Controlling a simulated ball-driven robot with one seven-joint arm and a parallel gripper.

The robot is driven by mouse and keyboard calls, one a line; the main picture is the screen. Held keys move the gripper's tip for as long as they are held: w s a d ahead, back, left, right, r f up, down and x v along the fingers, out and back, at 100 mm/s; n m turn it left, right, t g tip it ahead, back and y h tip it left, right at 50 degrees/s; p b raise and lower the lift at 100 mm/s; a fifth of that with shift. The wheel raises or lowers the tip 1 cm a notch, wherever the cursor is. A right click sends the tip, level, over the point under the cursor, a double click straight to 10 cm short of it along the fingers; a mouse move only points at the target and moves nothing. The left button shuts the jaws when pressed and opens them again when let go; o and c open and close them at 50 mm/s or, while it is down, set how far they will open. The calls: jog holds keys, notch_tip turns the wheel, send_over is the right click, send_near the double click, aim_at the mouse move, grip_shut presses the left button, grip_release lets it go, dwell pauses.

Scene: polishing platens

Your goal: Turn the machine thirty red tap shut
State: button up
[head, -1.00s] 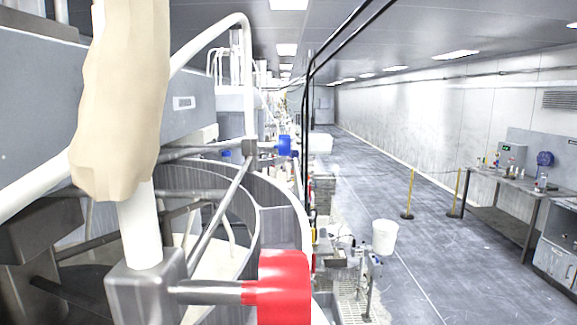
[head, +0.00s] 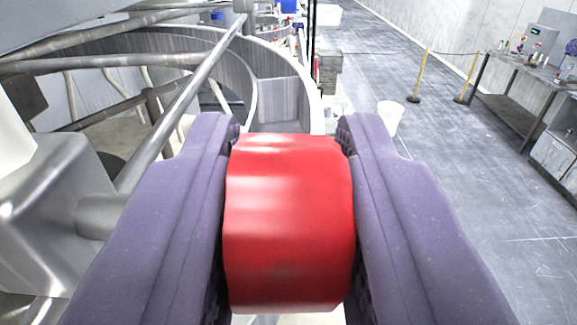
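The red tap (head: 288,225) is a thick rounded red knob, large in the middle of the head view. My gripper (head: 290,130) has its two purple fingers on either side of the tap. Their dark ridged inner pads lie against its left and right sides, and no gap shows between. The fingertips reach just past the tap's far edge. A grey metal block (head: 55,215) with a short stub stands at the left. The join between the stub and the tap is hidden behind my left finger.
A curved grey basin wall (head: 285,95) and slanting metal bars (head: 185,95) lie beyond and left of the tap. A blue knob (head: 287,6) shows farther off. A white bucket (head: 390,117), barrier posts (head: 418,75) and a bench (head: 520,85) stand right, with open floor (head: 480,200) between.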

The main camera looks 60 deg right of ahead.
grip_shut()
jog(key=shift+f+b, duration=0.1)
jog(key=shift+b, duration=0.5)
